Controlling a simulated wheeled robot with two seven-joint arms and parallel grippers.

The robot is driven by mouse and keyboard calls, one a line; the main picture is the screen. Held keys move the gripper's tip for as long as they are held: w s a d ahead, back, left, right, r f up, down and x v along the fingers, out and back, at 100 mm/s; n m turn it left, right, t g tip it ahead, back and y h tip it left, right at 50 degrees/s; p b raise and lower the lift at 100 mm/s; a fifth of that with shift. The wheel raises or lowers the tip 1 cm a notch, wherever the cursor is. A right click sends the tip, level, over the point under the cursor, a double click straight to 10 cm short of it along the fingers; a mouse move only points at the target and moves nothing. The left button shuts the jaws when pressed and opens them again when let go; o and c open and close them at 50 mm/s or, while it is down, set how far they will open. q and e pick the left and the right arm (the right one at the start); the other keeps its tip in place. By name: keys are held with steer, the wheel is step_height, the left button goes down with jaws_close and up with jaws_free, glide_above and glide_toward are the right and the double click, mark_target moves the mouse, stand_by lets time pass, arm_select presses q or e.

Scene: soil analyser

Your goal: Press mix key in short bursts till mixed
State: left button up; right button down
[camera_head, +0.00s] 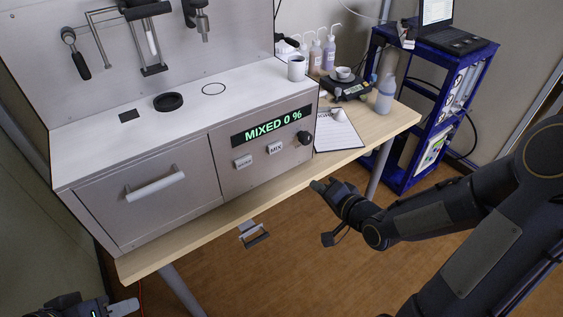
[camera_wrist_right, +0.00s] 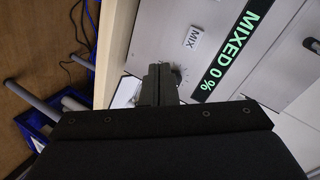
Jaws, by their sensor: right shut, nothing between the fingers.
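The soil analyser has a green display (camera_head: 266,127) reading "MIXED 0 %", also legible in the right wrist view (camera_wrist_right: 233,50). Below it is the pale MIX key (camera_head: 275,148), which shows in the right wrist view (camera_wrist_right: 193,37) too. Another small key (camera_head: 243,162) is to its left and a dark round knob (camera_head: 306,138) to its right. My right gripper (camera_head: 318,185) is shut and empty, in front of the analyser and apart from the keys; its fingers show in the right wrist view (camera_wrist_right: 158,82). My left gripper (camera_head: 122,307) is partly visible at the bottom left, its opening unclear.
A drawer (camera_head: 155,190) with a handle is left of the keys. A white mug (camera_head: 296,68) stands on the analyser. The wooden table (camera_head: 398,121) holds a clipboard (camera_head: 335,130), a scale and bottles. A blue cart (camera_head: 420,125) stands at the right.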

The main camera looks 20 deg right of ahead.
mark_target(275, 149)
steer(key=m+t, duration=0.1)
steer(key=m+t+y, duration=0.1)
steer(key=m, duration=0.1)
steer(key=a+m+t+y, duration=0.1)
steer(key=shift+w+a+t+b, duration=0.1)
steer(key=shift+w+t+b, duration=0.3)
steer(key=p+x, duration=0.2)
steer(key=x, duration=1.2)
steer(key=shift+f, duration=0.1)
